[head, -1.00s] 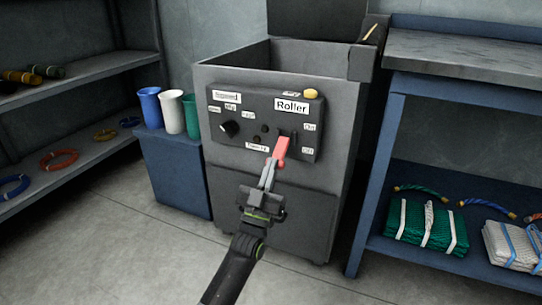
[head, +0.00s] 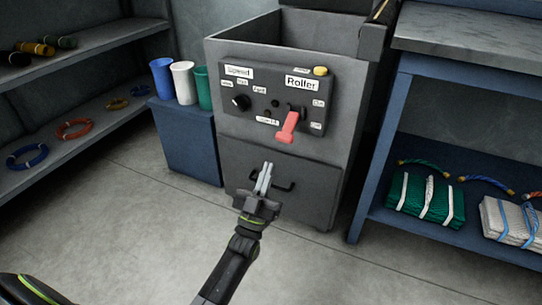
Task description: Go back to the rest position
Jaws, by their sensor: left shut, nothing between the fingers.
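My left gripper (head: 265,178) is shut and empty in the head view, in front of the lower panel of a grey machine (head: 270,160). It is below and apart from the red switch lever (head: 288,127). The lever sits on the black control panel (head: 258,103) under the "Roller" label and points down. My right gripper is not in view.
A blue cabinet (head: 187,145) with blue, white and green cups stands left of the machine. Shelves (head: 70,125) with rope rings line the left. The floor (head: 130,230) in front is clear.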

